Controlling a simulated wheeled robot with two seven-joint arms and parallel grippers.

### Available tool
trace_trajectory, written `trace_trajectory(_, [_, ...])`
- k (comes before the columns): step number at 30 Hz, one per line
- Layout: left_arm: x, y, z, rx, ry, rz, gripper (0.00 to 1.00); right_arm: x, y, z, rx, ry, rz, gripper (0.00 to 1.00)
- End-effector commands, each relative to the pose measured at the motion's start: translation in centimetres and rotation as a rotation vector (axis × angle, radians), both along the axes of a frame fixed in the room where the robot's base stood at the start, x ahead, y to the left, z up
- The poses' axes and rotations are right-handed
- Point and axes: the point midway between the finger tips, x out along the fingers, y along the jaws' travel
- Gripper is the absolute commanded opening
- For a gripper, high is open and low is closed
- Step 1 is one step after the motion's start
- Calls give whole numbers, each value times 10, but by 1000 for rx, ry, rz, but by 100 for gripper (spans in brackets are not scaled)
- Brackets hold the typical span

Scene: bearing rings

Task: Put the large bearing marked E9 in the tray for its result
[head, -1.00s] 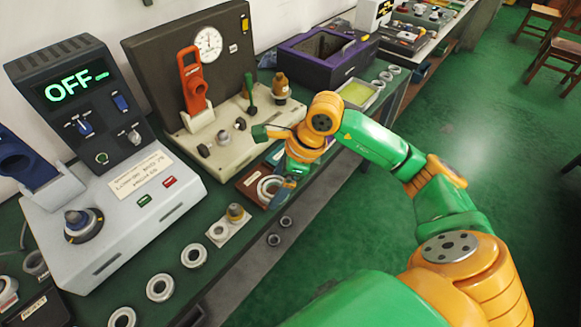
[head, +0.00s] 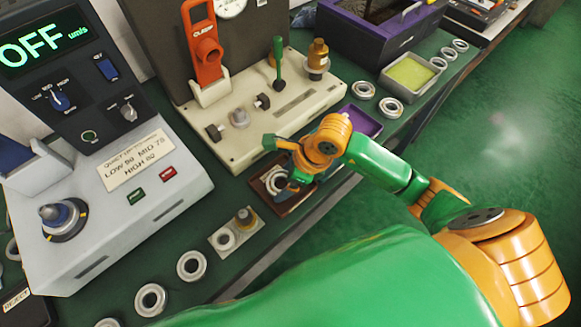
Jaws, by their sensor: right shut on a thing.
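My right gripper (head: 288,183) points down over a brown tray (head: 299,203) at the front edge of the bench. It is shut on a pale metal bearing ring (head: 272,181), which shows at its fingertips, over or in the tray. The wrist hides part of the ring, and I cannot tell whether it touches the tray floor. No E9 mark is readable. A purple tray (head: 362,121) lies just beyond, to the right. My left gripper is not in view.
A grey tester (head: 110,200) reading OFF stands left, and a gauge stand (head: 250,128) behind the tray. Several rings (head: 191,265) line the front edge. A box marked REJECT (head: 18,302) is at lower left. A tray with yellow-green contents (head: 412,76) stands at back right.

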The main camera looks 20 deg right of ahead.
Motion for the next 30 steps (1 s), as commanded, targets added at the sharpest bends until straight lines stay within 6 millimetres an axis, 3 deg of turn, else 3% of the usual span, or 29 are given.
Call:
trace_trajectory(6, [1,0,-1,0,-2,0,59,-2,2,-3,-1,-1,-1,0])
trace_trajectory(7, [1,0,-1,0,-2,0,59,-2,2,-3,-2,-1,-1,93])
trace_trajectory(8, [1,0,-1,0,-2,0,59,-2,2,-3,-2,-1,-1,100])
trace_trajectory(17, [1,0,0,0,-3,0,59,-2,0,5,0,-4,1,100])
trace_trajectory(24, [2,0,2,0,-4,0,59,-16,-20,64,-4,-9,0,100])
trace_trajectory(30, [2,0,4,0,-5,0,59,-26,-32,101,-2,-6,0,100])
